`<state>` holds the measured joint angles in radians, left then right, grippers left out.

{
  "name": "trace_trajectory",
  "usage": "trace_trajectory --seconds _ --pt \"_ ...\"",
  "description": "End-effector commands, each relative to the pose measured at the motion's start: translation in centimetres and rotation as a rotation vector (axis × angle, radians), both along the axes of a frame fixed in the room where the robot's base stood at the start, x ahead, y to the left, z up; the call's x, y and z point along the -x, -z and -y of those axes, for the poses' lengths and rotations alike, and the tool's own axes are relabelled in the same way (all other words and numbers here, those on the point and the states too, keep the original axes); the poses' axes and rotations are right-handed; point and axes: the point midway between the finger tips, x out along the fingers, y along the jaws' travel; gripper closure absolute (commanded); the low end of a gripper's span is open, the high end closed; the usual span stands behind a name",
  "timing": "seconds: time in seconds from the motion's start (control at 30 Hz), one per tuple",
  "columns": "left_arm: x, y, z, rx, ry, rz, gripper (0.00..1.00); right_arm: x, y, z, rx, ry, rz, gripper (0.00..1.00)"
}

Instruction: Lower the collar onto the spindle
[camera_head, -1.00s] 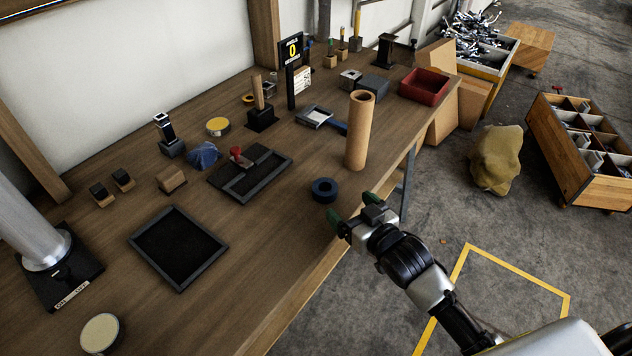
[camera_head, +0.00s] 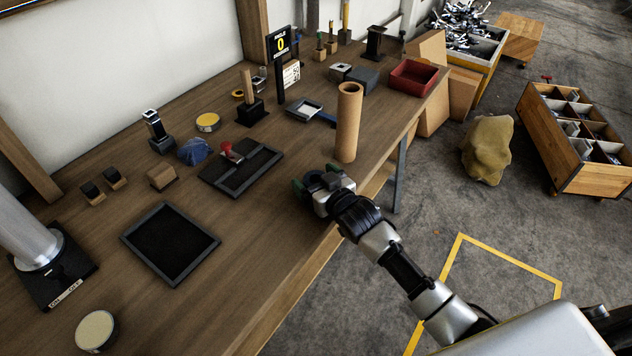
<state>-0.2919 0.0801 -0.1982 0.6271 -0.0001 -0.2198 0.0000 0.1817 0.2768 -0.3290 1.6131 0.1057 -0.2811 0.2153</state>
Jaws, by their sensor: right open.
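My right gripper (camera_head: 315,179) is over the front edge of the workbench, its green-tipped fingers apart. The dark blue ring, which looks like the collar, lay at this spot earlier; my gripper now covers it, and I cannot make it out clearly or tell whether the fingers touch it. An upright wooden peg on a black base (camera_head: 249,110), which may be the spindle, stands farther back on the bench with no ring seen on it. My left gripper is not in view.
A tall brown cardboard tube (camera_head: 348,125) stands just behind my right gripper. A black tray with a red-knobbed stamp (camera_head: 232,153) lies to its left, and an empty black tray (camera_head: 170,243) nearer. A red bin (camera_head: 413,78) is at the back right.

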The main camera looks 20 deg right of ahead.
Motion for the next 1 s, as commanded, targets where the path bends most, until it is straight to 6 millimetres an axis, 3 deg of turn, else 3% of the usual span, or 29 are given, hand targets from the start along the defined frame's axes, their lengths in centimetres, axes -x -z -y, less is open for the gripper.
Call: trace_trajectory --seconds 0.07,0.43,0.73,0.9,1.0 --pt "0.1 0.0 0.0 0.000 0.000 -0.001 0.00 0.0 0.0 0.0 0.000 0.000 0.000 0.12" --pt "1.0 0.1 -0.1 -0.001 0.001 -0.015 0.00 0.0 0.0 0.0 0.000 0.000 0.000 0.65" --pt "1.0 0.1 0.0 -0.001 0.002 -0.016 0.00 0.0 -0.3 0.0 0.000 0.000 0.001 0.66" --pt "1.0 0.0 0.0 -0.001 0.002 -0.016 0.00 0.0 -1.9 0.1 -0.001 0.001 0.004 0.66" --pt "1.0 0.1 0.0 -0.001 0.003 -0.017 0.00 2.0 -1.4 0.6 0.000 0.000 -0.002 0.66"
